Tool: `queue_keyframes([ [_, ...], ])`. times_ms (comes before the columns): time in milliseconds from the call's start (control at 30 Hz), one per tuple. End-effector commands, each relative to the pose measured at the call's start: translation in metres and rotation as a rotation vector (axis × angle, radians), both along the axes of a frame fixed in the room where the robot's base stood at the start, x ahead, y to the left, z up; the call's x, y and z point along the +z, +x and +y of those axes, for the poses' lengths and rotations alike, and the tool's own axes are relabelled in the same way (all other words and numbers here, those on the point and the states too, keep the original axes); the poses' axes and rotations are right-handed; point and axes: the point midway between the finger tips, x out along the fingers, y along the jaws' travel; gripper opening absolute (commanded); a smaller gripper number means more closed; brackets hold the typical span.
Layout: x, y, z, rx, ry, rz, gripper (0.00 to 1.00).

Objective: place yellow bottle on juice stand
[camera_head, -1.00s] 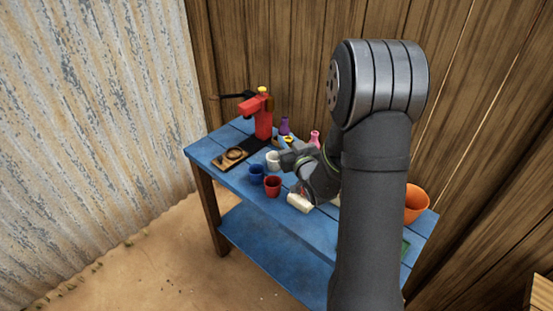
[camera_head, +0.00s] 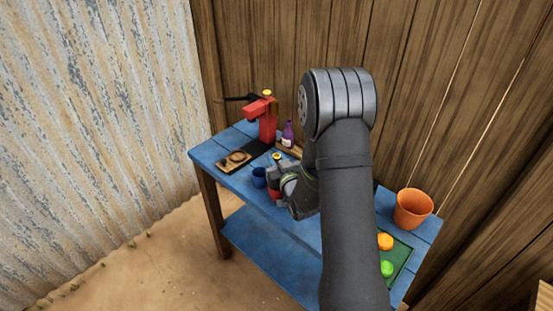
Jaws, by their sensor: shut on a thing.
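My gripper (camera_head: 283,173) is at the middle of the blue table, pointing left, shut on a small bottle with a yellow top (camera_head: 277,156). The top shows just above the fingers; most of the bottle's body is hidden, and I cannot tell its height above the table. A wooden strip (camera_head: 291,151) lies at the back with a purple bottle (camera_head: 288,135) on it. A small wooden board with a dark ring (camera_head: 235,160) lies at the left, in front of the red press. I cannot tell for certain which of these is the juice stand.
The red press (camera_head: 262,122) stands at the back left, its handle sticking out left. A blue cup (camera_head: 259,178) and a red cup (camera_head: 274,194) are close by my gripper. An orange bucket (camera_head: 413,209) and a green mat (camera_head: 401,255) with fruit are at the right.

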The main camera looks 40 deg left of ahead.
Motion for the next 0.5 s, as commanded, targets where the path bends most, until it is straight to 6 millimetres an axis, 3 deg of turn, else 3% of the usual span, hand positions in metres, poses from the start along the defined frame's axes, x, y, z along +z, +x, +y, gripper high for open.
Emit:
queue_keyframes([
  [133,-0.0029,0.0001,0.0000,0.000,0.001,0.000,0.00],
  [167,-0.0035,0.0001,0.0000,0.000,0.000,0.000,0.25],
  [267,-0.0030,0.0001,0.0000,0.000,0.000,0.000,0.45],
  [500,-0.0029,0.0001,0.0000,0.000,0.000,0.000,0.45],
])
